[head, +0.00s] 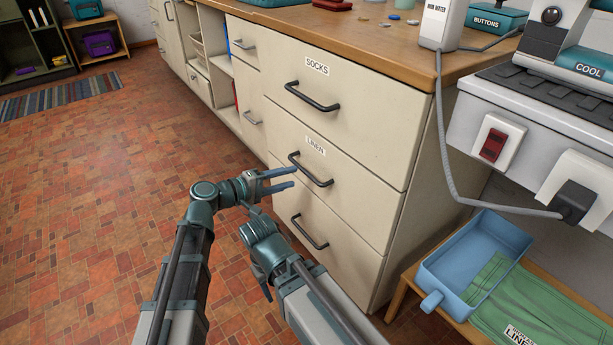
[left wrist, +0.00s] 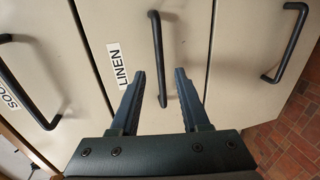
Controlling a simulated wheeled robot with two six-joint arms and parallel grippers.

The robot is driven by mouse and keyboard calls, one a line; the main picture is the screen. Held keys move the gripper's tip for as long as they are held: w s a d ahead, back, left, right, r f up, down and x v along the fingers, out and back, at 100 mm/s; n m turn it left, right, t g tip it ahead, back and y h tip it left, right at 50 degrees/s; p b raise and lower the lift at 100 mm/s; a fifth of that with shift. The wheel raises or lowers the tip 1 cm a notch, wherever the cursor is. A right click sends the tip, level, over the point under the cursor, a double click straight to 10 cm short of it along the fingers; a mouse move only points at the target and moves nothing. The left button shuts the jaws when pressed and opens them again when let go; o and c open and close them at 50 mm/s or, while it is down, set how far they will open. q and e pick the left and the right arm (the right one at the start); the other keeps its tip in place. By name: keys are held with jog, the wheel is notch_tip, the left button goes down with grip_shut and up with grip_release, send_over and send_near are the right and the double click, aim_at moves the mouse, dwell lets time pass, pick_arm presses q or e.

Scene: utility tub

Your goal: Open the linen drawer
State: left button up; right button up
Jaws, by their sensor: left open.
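The linen drawer (head: 362,188) is a cream front in the cabinet's middle row, labelled LINEN, and it looks shut and flush. Its dark bar handle (head: 316,175) runs across the front; in the left wrist view the handle (left wrist: 157,55) lies between the two fingers, with a gap on each side. My left gripper (head: 296,178) is open, its fingers pointing at the drawer close to the handle. Contact is not visible. My right gripper (head: 266,284) is lower, in front of the cabinet, pointing down and away from the handle; its jaw opening is unclear.
The SOCKS drawer (head: 345,118) is above and another handled drawer (head: 318,232) is below, both shut. A blue tray (head: 460,262) and green cloth (head: 535,300) lie on a low bench at right. The brick floor (head: 110,200) at left is clear.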

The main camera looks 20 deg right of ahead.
aim_at(305, 173)
pick_arm(q)
jog(key=b+x, duration=0.1)
jog(key=x, duration=0.5)
jog(key=shift+w+d, duration=0.15)
jog(key=shift+d, duration=0.2)
grip_shut()
dwell(1.1)
